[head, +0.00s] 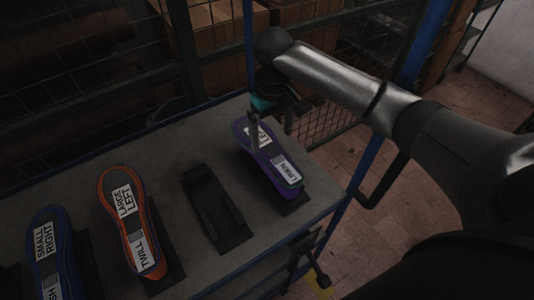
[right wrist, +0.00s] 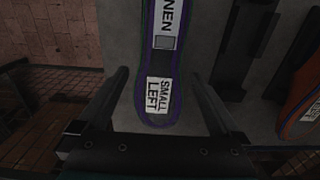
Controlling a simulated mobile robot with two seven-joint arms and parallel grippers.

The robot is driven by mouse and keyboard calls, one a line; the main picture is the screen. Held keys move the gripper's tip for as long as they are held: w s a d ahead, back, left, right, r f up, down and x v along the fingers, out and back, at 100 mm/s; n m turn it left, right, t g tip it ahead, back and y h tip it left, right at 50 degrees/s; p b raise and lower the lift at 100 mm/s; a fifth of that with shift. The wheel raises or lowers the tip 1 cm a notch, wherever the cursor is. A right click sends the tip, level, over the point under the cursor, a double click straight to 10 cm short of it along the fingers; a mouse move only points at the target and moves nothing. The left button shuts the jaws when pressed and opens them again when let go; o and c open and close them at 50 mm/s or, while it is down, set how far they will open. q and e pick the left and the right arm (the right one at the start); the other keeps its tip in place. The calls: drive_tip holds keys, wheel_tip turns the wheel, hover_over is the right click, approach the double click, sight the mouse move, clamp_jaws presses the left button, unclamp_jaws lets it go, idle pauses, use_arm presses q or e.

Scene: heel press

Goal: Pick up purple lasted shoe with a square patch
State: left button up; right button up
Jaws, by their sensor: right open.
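The purple lasted shoe (head: 264,152) lies sole up on a dark stand at the right end of the table. It also shows in the right wrist view (right wrist: 143,60), with a label reading SMALL LEFT, a second label ending in NEN, and a small grey square patch (right wrist: 163,42). My right gripper (head: 270,128) is open at the far end of this shoe. In the right wrist view, its fingers (right wrist: 160,78) stand apart on either side of the shoe, with gaps showing. Whether they reach down to the shoe's sides I cannot tell. My left gripper is not in view.
An empty dark stand (head: 214,208) is left of the purple shoe. Further left are an orange-edged shoe (head: 133,222) labelled LARGE LEFT and TWILL, and a blue shoe (head: 66,255) labelled SMALL RIGHT. Wire mesh fencing and cardboard boxes (head: 212,28) stand behind the table (head: 165,150).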

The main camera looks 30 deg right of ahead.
sight(271, 151)
wheel_tip(271, 151, down, 5)
drive_tip(key=shift+s+f, duration=0.1)
drive_tip(key=shift+f, duration=0.45)
drive_tip(key=shift+a+f, duration=0.1)
drive_tip(key=shift+f, duration=0.35)
drive_tip(key=f, duration=0.4)
drive_tip(key=shift+w+a+f, duration=0.1)
drive_tip(key=shift+w+f, duration=0.15)
drive_tip(key=shift+f, duration=0.15)
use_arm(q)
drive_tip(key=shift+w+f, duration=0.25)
use_arm(e)
drive_tip(key=shift+c, duration=0.4)
drive_tip(key=c, duration=0.4)
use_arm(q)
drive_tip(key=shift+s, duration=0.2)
use_arm(e)
clamp_jaws()
drive_tip(key=shift+r, duration=0.15)
